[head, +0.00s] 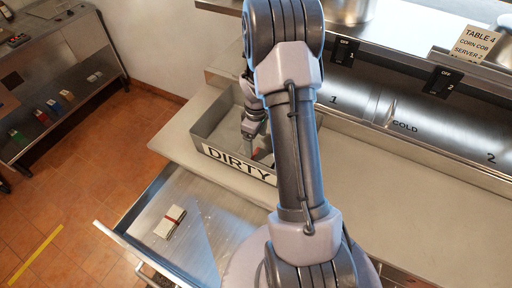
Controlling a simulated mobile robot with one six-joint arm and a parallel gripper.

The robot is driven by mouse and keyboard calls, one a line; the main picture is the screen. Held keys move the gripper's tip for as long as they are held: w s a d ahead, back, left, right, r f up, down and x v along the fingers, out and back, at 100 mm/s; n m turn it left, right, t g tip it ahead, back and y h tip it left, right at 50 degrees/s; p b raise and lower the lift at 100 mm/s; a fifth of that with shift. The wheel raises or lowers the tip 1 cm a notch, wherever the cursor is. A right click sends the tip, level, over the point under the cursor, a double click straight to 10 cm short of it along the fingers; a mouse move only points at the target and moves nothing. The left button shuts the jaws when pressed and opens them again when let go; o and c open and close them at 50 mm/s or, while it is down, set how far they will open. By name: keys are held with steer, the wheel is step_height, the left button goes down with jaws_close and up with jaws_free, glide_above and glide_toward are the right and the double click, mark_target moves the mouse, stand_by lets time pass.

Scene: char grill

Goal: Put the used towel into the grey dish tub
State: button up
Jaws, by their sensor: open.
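The grey dish tub (198,140), marked DIRTY on its front, stands on the counter, left of centre in the head view. My gripper (257,148) is open and reaches down inside the tub. Something pale with a bit of red shows by the fingertips in the tub; it is small and partly hidden by my arm, so I cannot tell whether it is the used towel. A folded white towel with a red band (170,222) lies in the open drawer below the tub; I cannot tell whether it is used.
The open metal drawer (205,250) juts out in front of the counter (390,190). A steel unit marked COLD (405,125) runs along the back right. A cart with small coloured items (50,90) stands at the left. The counter right of my arm is clear.

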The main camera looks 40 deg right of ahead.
mark_target(256, 152)
steer(key=a+r+m+t, duration=0.1)
steer(key=a+r, duration=0.1)
steer(key=r, duration=0.5)
steer(key=a+r, duration=0.3)
steer(key=r, duration=0.4)
steer(key=s+a+r+m+t, duration=0.2)
steer(key=s+a+r+m, duration=0.25)
steer(key=a+r, duration=0.75)
steer(key=s+a+r+m+t+y, duration=0.2)
steer(key=s+a+r+m, duration=0.1)
steer(key=s+a, duration=0.7)
steer(key=s+r, duration=0.1)
steer(key=s, duration=0.1)
steer(key=shift+s+r+t+p, duration=0.2)
steer(key=shift+s+t+p, duration=0.15)
steer(key=shift+t, duration=0.05)
